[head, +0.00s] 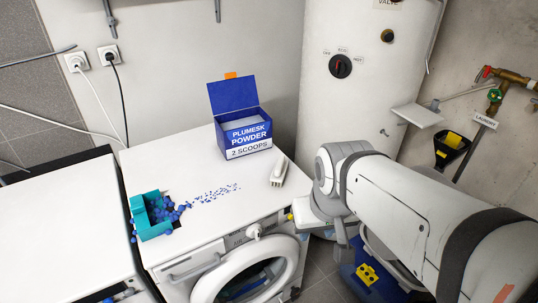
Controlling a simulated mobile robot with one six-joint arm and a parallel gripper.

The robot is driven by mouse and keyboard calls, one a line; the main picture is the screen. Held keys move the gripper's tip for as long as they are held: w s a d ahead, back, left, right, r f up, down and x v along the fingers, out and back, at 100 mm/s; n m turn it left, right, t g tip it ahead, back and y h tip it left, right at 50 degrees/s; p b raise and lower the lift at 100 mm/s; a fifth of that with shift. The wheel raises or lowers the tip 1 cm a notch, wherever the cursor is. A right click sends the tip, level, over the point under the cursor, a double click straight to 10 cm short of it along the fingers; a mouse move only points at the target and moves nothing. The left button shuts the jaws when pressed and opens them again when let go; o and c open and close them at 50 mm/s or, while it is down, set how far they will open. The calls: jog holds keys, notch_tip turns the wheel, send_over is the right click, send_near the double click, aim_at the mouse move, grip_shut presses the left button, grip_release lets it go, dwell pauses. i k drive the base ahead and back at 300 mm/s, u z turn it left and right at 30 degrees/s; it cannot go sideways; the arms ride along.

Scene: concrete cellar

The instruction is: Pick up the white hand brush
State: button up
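The white hand brush (278,172) lies on top of the white washing machine (205,243), near its right edge, to the right of the blue powder box. My arm comes in from the lower right, and its wrist is to the right of the brush, apart from it. My gripper (341,234) shows only in part below the wrist, beside the machine's right side. Its fingertips are not clear, so I cannot tell whether it is open or shut.
An open blue powder box (243,132) stands at the back of the machine. A teal container (148,214) with blue balls sits at the left edge, and blue grains (215,193) trail right. A boiler (362,75) and a small shelf (416,115) stand behind my arm.

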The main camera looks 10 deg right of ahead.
aim_at(279, 171)
jog(key=k, duration=1)
jog(key=z, duration=0.5)
jog(key=i, duration=1.4)
jog(key=u, duration=0.8)
jog(key=i, duration=0.5)
jog(key=u, duration=0.05)
